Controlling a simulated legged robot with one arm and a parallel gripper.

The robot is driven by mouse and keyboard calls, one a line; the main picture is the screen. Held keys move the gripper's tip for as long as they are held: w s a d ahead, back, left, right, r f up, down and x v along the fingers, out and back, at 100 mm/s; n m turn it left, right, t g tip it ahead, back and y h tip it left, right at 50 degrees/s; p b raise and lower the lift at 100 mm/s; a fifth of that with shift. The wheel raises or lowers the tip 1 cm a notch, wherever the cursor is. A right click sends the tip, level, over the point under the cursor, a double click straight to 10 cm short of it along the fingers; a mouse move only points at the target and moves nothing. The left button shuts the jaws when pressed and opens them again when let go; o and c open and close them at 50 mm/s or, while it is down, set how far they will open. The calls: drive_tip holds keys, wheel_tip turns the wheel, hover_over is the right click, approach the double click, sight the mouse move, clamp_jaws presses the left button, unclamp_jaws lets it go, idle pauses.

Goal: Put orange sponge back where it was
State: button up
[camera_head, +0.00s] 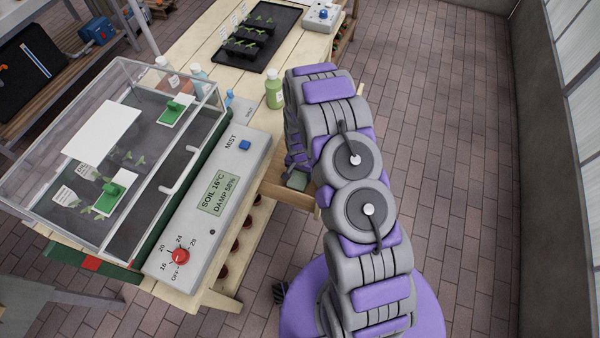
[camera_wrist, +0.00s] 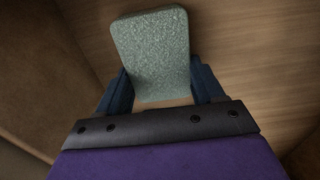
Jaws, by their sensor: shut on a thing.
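A grey-green speckled block (camera_wrist: 150,45), sponge-like with rounded corners, is between the two dark fingers of my gripper (camera_wrist: 160,86) in the wrist view. My gripper is shut on it, over a brown wooden surface (camera_wrist: 260,60); I cannot tell whether the block touches the wood. In the head view the same block (camera_head: 297,180) shows small at an open wooden drawer or tray (camera_head: 272,187) at the bench's right side. My arm hides most of the gripper there. No orange sponge shows in either view.
A clear propagator box (camera_head: 190,150) with seedlings and a grey control panel (camera_head: 215,205) stand on the wooden bench. A green bottle (camera_head: 274,95) stands near the bench edge beside my arm. A black seedling tray (camera_head: 255,38) lies farther back. Brick floor (camera_head: 460,150) is clear at right.

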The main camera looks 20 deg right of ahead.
drive_tip(key=o, duration=1)
drive_tip(key=shift+f, duration=0.1)
wheel_tip(320, 180, up, 12)
drive_tip(key=p, duration=0.3)
wheel_tip(320, 180, up, 12)
drive_tip(key=n, duration=0.1)
hover_over(300, 174)
drive_tip(key=s, duration=0.4)
drive_tip(key=s+r+n, duration=0.3)
drive_tip(key=s+r, duration=0.6)
drive_tip(key=r, duration=0.3)
drive_tip(key=s+r+n, duration=0.1)
drive_tip(key=s+r, duration=0.2)
drive_tip(key=s, duration=0.4)
drive_tip(key=s+r+n+g, duration=0.1)
drive_tip(key=s+r, duration=0.3)
drive_tip(key=s, duration=0.4)
drive_tip(key=s+a+r+n, duration=0.1)
drive_tip(key=s+r, duration=0.3)
drive_tip(key=s, duration=0.3)
drive_tip(key=shift+s+g, duration=0.15)
drive_tip(key=shift+g, duration=0.25)
